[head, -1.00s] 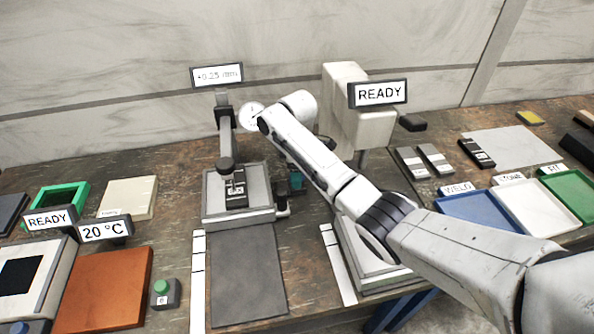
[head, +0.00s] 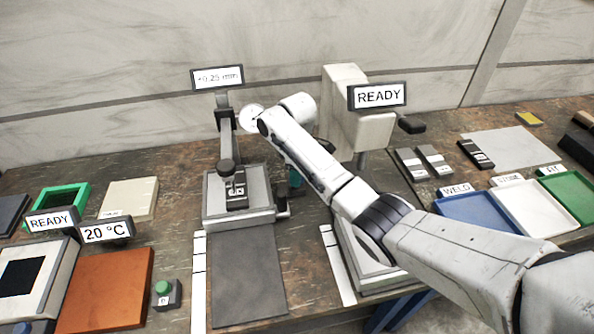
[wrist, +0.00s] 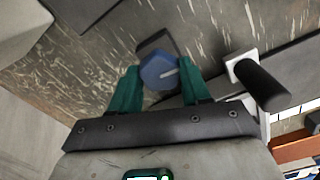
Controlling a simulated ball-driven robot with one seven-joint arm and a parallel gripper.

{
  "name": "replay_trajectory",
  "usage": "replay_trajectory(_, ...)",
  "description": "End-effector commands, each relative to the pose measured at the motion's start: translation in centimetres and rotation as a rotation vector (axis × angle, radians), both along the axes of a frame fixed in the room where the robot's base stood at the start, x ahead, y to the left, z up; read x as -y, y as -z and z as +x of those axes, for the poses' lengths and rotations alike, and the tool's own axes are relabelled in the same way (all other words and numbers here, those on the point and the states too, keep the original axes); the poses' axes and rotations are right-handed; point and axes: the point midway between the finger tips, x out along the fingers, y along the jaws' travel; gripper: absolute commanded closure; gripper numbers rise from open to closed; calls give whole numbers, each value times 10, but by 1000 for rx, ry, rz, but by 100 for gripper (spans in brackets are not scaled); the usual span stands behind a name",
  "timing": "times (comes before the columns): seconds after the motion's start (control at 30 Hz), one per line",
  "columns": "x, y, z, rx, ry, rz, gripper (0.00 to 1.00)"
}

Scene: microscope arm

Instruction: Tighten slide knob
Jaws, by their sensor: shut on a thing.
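The blue round knob (wrist: 158,72) with a pale index line shows in the wrist view, in front of a dark block. My gripper (wrist: 160,82) has its green fingers on either side of this knob and is shut on it. In the head view only a small teal part of my gripper (head: 295,179) shows beside the right side of the microscope stand; the arm hides the rest, and the knob cannot be made out there. The stand (head: 262,207) has a grey base, with a dark clamp or slide block (head: 236,190) on it and a display (head: 217,77) reading about +0.25 mm.
A black cylinder (wrist: 262,85) on a pale square lies right of the knob in the wrist view. A pale machine (head: 350,100) with a READY sign stands behind my arm. Blue, white and green trays (head: 545,247) are at the right. A dark mat (head: 248,275) lies clear before the stand.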

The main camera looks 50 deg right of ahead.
Motion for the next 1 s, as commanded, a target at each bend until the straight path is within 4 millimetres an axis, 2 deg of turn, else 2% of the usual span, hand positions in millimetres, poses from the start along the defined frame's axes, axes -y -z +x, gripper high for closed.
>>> replay_trajectory(1.0,-2,-2,1,3,934,1,84)
